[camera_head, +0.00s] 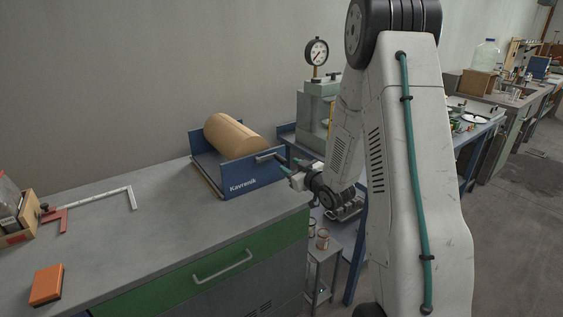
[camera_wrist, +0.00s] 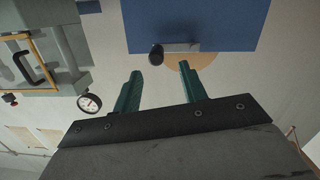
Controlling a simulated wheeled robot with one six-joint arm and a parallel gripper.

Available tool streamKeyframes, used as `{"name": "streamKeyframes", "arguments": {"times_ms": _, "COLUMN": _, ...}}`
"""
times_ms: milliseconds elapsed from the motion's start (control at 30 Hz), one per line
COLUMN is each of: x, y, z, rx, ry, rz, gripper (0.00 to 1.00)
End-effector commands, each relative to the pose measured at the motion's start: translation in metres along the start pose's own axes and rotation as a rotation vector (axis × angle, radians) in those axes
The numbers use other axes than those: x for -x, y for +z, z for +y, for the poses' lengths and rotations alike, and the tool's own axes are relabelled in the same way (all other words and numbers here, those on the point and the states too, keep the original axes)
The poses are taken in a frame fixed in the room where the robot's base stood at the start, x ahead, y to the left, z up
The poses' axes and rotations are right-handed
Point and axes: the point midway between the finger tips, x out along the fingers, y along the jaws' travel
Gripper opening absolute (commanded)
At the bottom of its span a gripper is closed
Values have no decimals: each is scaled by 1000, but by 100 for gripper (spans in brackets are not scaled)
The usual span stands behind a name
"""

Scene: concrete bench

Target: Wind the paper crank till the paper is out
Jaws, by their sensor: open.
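The blue paper dispenser (camera_head: 255,176), lettered "Kavrenik", stands at the back right of the bench. A tan paper roll (camera_head: 232,135) lies between its end plates. The crank (camera_head: 266,158) sticks out from the right end plate. In the wrist view the crank shows as a short grey arm (camera_wrist: 181,47) with a dark knob (camera_wrist: 156,54), against the blue plate. My gripper (camera_head: 290,170) is just right of the crank, open and empty. In the wrist view its teal fingers (camera_wrist: 160,68) are spread, and the knob appears between and beyond their tips, nearer the left finger. Contact is not visible.
A grey machine with a dial gauge (camera_head: 317,52) stands behind my arm. The bench's middle is clear. A low stand with jars (camera_head: 322,238) is below, right of the bench.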

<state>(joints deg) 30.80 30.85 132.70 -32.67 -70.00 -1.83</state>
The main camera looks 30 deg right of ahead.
Motion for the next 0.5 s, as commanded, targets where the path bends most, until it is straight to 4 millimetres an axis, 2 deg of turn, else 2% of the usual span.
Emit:
{"name": "streamKeyframes", "arguments": {"times_ms": 33, "x": 1, "y": 8, "z": 3, "rx": -12, "ry": -1, "rz": 30, "gripper": 42}}
{"name": "streamKeyframes", "arguments": {"times_ms": 100, "x": 3, "y": 12, "z": 4, "rx": -20, "ry": -5, "rz": 70, "gripper": 42}}
{"name": "streamKeyframes", "arguments": {"times_ms": 267, "x": -2, "y": 14, "z": 5, "rx": -27, "ry": -8, "rz": 108, "gripper": 42}}
{"name": "streamKeyframes", "arguments": {"times_ms": 500, "x": -39, "y": 10, "z": 4, "rx": -26, "ry": -10, "rz": 109, "gripper": 42}}
